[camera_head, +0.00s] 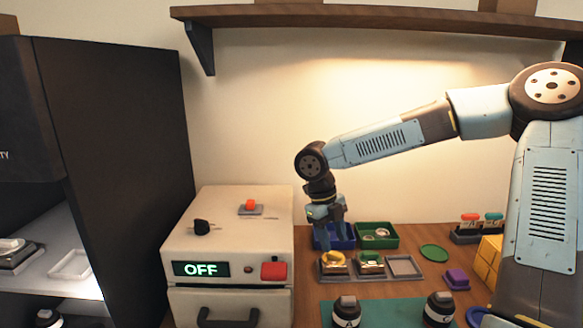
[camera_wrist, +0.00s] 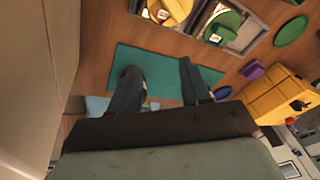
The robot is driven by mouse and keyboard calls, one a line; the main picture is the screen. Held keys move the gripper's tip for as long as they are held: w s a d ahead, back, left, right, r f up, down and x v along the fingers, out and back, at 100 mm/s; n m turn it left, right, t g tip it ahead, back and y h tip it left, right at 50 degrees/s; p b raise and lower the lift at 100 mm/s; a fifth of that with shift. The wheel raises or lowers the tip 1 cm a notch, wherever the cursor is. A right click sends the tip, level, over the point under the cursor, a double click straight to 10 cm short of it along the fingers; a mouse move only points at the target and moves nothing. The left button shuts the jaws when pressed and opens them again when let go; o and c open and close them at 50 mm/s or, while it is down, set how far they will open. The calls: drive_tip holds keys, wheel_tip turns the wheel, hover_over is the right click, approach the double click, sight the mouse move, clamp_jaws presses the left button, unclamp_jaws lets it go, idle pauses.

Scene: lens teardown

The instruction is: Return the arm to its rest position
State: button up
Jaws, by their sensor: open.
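My arm reaches in from the right in the head view and bends down at the wrist. My gripper (camera_head: 332,236) points down, in front of the blue bin (camera_head: 348,243) as I see it, beside the white machine. In the wrist view my gripper (camera_wrist: 161,76) shows two dark fingers spread apart with nothing between them. The teal mat (camera_wrist: 165,62) lies beyond the fingers; in the head view the mat (camera_head: 388,315) is at the bottom. How high the fingertips are above the table is hard to tell.
The white machine (camera_head: 228,225) with an OFF display stands close left of my gripper. A shelf (camera_head: 370,19) runs above. The green bin (camera_head: 362,229), small trays, two black-and-white cylinders (camera_head: 346,310) (camera_head: 439,307) and yellow blocks (camera_head: 487,262) occupy the table. Air around the forearm is clear.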

drive_tip(key=s+d+r+n+t+y, duration=0.1)
drive_tip(key=s+d+r+n+t, duration=0.1)
drive_tip(key=s+d+r+n, duration=0.2)
drive_tip(key=s+d+r+n+t+y, duration=0.1)
drive_tip(key=s+d+r+n, duration=0.3)
drive_tip(key=n, duration=1.1)
drive_tip(key=s+d+r+n+t+y, duration=0.1)
drive_tip(key=s+d+r+n+t, duration=0.2)
drive_tip(key=s+r+n, duration=0.6)
drive_tip(key=shift+s+d+r+n+t, duration=0.2)
drive_tip(key=shift+s+d+n+t, duration=0.4)
drive_tip(key=shift+s, duration=1.45)
drive_tip(key=shift+s+d, duration=0.15)
drive_tip(key=shift+d, duration=0.1)
drive_tip(key=shift+c, duration=0.4)
